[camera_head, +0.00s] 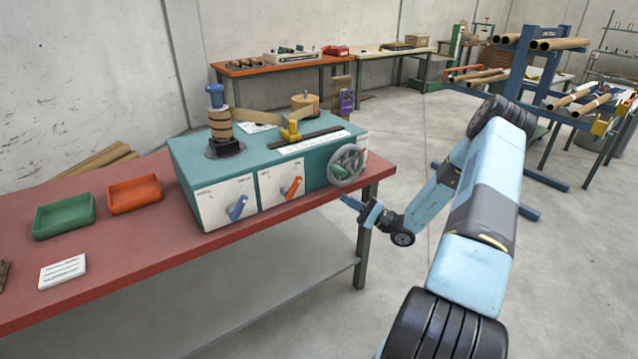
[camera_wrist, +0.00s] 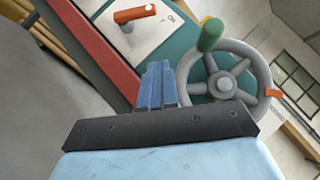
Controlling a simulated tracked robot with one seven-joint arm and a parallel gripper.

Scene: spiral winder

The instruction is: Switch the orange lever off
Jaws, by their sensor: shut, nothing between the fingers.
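The orange lever (camera_head: 292,187) is on a white panel on the front of the teal winder box (camera_head: 255,150), tilted with its upper end to the right. In the wrist view the orange lever (camera_wrist: 135,13) shows at the top, left of the handwheel. My gripper (camera_head: 347,201) is in front of the table's right end, to the right of the lever and apart from it. In the wrist view my blue fingers (camera_wrist: 157,72) are together and empty, pointing toward the box between lever and handwheel.
A grey handwheel (camera_head: 347,166) with a green knob (camera_wrist: 211,35) sits right of the orange lever, close to my fingers. A blue lever (camera_head: 238,207) is left of it. Green (camera_head: 64,216) and orange (camera_head: 134,194) trays stand on the red table (camera_head: 120,245). Floor in front is clear.

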